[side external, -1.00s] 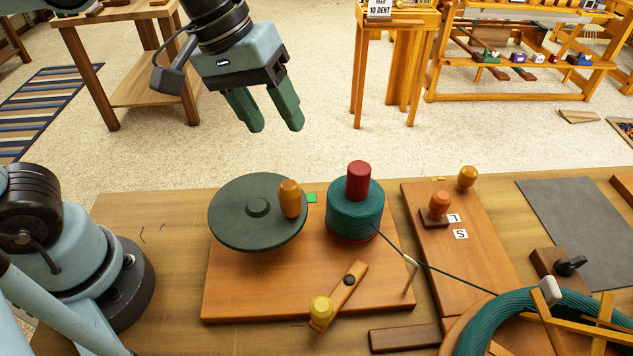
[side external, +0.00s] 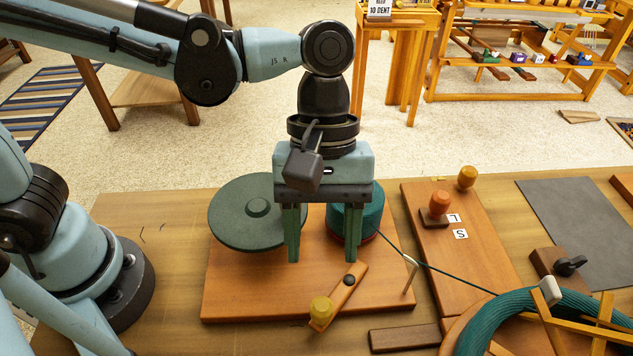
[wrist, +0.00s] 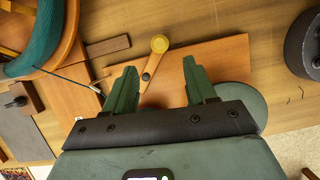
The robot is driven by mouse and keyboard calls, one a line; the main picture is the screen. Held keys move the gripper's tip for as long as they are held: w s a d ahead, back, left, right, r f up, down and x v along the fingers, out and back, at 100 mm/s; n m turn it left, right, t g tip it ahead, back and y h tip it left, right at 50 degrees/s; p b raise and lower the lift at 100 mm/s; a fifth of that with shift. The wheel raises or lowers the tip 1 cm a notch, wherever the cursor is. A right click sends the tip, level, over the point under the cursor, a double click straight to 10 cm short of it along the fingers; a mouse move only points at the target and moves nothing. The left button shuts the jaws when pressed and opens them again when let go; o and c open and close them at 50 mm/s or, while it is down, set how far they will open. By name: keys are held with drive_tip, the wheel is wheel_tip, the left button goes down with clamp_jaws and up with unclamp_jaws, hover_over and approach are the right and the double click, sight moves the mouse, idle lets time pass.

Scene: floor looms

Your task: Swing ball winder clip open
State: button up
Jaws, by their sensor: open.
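The ball winder stands on a reddish wooden board (side external: 235,295), with a dark green disc (side external: 235,225) at left and a teal yarn cone (side external: 372,210) at right. A short wooden lever, which looks like the clip (side external: 343,292), lies on the front of the board. It has a black pivot at one end and a yellow knob (side external: 320,311) at the other, also seen in the wrist view (wrist: 159,44). My gripper (side external: 322,258) is open and empty, pointing down just behind the lever. In the wrist view the lever lies beyond the fingertips (wrist: 160,72).
A teal strand runs from the cone past a thin upright guide (side external: 411,275) to a large yarn-wound wheel (side external: 480,322) at right. A side board with orange knobs (side external: 440,203) stands beside the winder. A dark wooden bar (side external: 403,338) lies in front. The table's left front is bare.

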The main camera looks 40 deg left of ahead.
sight(322, 299)
drive_tip(key=x, duration=1)
drive_tip(key=shift+f, duration=0.15)
drive_tip(key=shift+c, duration=0.5)
clamp_jaws()
